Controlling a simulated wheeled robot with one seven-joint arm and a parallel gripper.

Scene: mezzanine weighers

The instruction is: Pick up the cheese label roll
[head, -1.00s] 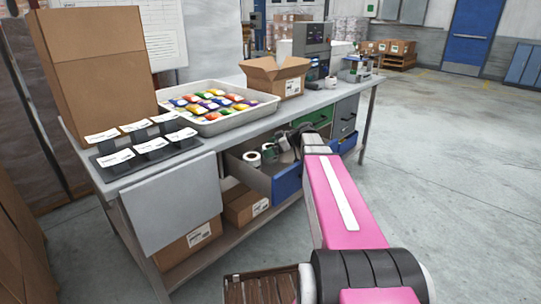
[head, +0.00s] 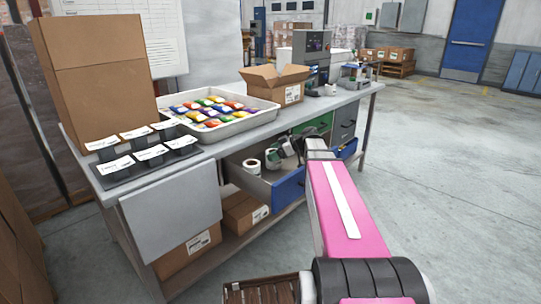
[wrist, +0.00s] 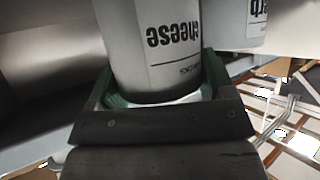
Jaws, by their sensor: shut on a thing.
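The cheese label roll (wrist: 170,45) is white with the printed word "cheese", upside down in the wrist view. My gripper (wrist: 160,98) is shut on it, with a green jaw on each side of its lower part. In the head view my gripper (head: 292,153) is over the open blue-fronted drawer (head: 289,187). Whether the roll still touches the drawer floor is unclear. A second roll with the letters "erb" (wrist: 238,18) is close beside it on the right in the wrist view.
White rolls (head: 251,166) lie in the drawer to the left of my gripper. Above are the worktop with a tray of colourful packets (head: 240,121), an open cardboard box (head: 291,93) and a label rack (head: 118,175). Floor at the right is clear.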

